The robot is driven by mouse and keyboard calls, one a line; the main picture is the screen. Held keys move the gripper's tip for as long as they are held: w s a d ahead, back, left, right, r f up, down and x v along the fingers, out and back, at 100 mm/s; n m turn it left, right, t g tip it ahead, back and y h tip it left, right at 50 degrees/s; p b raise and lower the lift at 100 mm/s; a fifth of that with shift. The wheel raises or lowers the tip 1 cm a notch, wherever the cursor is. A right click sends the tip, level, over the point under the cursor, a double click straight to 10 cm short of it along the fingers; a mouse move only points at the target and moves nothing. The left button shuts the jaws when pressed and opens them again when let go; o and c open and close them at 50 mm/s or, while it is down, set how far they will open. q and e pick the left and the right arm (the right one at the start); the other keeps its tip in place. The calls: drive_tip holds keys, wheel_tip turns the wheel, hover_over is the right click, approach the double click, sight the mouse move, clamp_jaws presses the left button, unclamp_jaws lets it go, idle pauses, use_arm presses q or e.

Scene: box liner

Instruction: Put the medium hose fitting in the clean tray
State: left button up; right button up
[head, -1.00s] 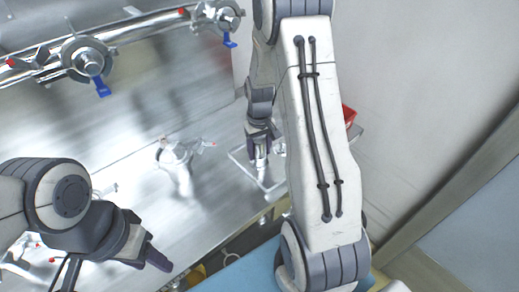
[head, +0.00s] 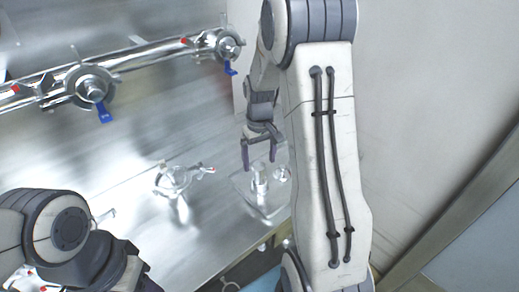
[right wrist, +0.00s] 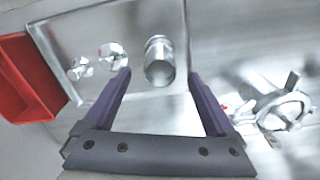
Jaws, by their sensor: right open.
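The clean tray (head: 266,210) is a shallow metallic tray at the right end of the bench; it also shows in the right wrist view (right wrist: 137,25). A shiny cylindrical fitting (head: 259,180) stands in it, with its open end showing in the right wrist view (right wrist: 159,62). Two smaller shiny fittings, one round (right wrist: 112,55) and one further left (right wrist: 79,68), are in the tray too. My left gripper is mostly cut off at the bottom left.
A red bin (right wrist: 27,80) stands beside the tray. A silver clamp with a red-tipped handle (head: 176,180) lies on the bench. A pipe with clamps and blue handles (head: 93,90) runs along the back. The bench between clamp and pipe is clear.

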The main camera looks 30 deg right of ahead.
wheel_tip(320, 180, up, 5)
drive_tip(key=shift+f, duration=0.1)
drive_tip(key=shift+a, duration=0.2)
drive_tip(key=s+a+r+n, duration=0.2)
drive_tip(key=s+a+n, duration=0.1)
drive_tip(key=a, duration=0.9)
drive_tip(key=s+a+n, duration=0.3)
drive_tip(key=s+a, duration=0.4)
drive_tip(key=s, duration=0.3)
drive_tip(key=s+a+n+y, duration=0.1)
drive_tip(key=s+a+n, duration=0.1)
drive_tip(key=s+a, duration=0.5)
drive_tip(key=s, duration=0.3)
drive_tip(key=shift+r+n, duration=0.4)
drive_tip(key=shift+a, duration=0.15)
